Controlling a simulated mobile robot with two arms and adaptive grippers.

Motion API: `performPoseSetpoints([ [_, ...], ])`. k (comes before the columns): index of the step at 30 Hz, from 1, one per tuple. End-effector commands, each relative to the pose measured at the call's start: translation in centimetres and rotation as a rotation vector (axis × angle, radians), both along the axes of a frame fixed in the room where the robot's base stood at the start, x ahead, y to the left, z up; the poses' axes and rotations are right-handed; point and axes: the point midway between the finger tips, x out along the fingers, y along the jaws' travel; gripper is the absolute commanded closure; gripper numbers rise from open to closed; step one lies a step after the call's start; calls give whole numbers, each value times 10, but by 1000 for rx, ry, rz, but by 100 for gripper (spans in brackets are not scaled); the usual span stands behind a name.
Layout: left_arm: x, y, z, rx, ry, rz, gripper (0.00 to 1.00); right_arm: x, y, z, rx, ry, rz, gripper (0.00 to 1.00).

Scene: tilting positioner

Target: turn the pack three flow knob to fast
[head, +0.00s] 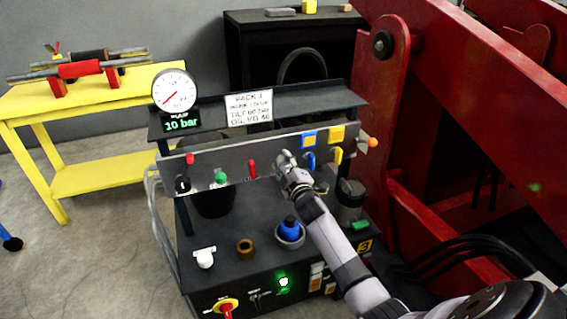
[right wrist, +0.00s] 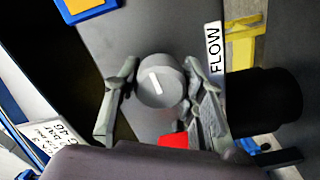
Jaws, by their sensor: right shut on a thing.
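The flow knob (right wrist: 160,82) is a round grey knob with a white pointer line on its face. It sits on the grey panel (right wrist: 175,28) beside a white FLOW label (right wrist: 214,50). My right gripper (right wrist: 163,88) is shut on the knob, one finger on each side of it. In the right wrist view the pointer line leans slightly from upright. In the head view my right gripper (head: 284,160) is at the middle of the panel (head: 225,172) and hides the knob. No scale marks for the knob are readable. My left gripper is not in view.
Red (head: 252,169) and blue (head: 311,160) levers flank the gripper on the panel. A gauge (head: 174,92) reading 10 bar and a PACK 3 sign (head: 249,108) stand above. A blue-topped part (head: 290,230) sits below. Red machine arms (head: 480,110) rise at the right.

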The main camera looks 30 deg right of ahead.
Motion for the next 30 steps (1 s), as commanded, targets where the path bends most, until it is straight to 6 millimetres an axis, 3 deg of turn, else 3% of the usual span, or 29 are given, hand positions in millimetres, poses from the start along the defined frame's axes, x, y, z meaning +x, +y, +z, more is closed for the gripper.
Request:
performPoseSetpoints([
  [13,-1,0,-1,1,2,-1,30,-1,0,-2,9,3,-1,91],
  [14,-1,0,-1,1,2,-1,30,-1,0,-2,9,3,-1,61],
  [22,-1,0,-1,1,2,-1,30,0,0,-1,8,0,0,43],
  [30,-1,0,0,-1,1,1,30,0,0,-1,7,-1,0,42],
])
